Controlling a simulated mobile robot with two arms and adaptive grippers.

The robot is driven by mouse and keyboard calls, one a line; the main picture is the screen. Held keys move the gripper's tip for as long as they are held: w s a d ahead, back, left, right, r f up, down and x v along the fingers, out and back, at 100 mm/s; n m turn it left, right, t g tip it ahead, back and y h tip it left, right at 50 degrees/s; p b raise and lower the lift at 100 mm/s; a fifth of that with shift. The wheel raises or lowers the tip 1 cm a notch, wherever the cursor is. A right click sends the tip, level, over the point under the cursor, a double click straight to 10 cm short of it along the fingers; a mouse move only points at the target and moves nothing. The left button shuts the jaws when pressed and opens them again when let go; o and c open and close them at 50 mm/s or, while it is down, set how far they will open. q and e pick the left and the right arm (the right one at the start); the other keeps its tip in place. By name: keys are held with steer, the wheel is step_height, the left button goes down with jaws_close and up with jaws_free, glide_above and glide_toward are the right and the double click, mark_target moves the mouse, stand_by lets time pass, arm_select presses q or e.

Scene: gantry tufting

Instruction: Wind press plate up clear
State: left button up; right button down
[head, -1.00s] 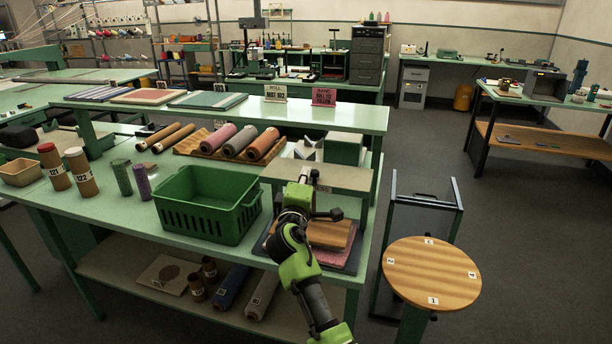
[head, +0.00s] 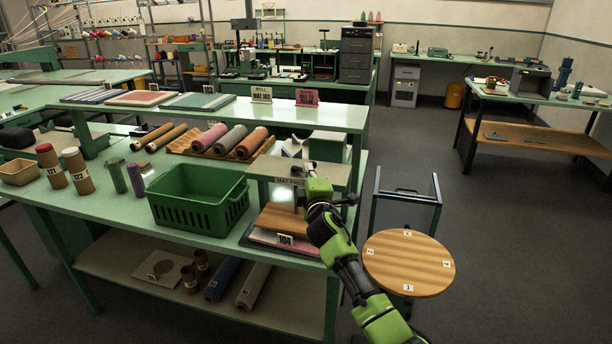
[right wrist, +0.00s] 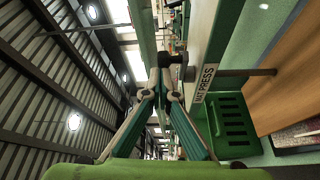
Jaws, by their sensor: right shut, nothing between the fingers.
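The mat press stands on the green bench, its pale crossbeam (head: 278,171) bearing a "MAT PRESS" label, which also shows in the right wrist view (right wrist: 205,83). Its wooden press plate (head: 276,218) is below the beam, over a pink mat and a "104" tag (head: 286,240). The plate also shows at the right of the wrist view (right wrist: 268,75). My right gripper (head: 311,170) is at the beam's right end. In the wrist view its fingers (right wrist: 163,78) meet, empty, beside a dark crank part (right wrist: 177,59); I cannot tell whether they touch it. My left gripper is not in view.
A green crate (head: 197,200) stands left of the press. Rolled mats (head: 228,140) lie on a wooden rack behind. A round wooden table (head: 408,262) and a dark frame (head: 405,195) stand to the right. Grey floor is open beyond.

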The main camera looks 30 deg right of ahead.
steer(key=shift+w+d, duration=0.2)
steer(key=shift+d, duration=1)
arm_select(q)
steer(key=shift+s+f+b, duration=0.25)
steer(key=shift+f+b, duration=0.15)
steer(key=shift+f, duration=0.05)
arm_select(e)
steer(key=shift+w+d, duration=0.1)
steer(key=shift+d, duration=0.35)
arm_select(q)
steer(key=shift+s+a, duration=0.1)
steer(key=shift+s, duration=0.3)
arm_select(e)
steer(key=shift+d, duration=0.1)
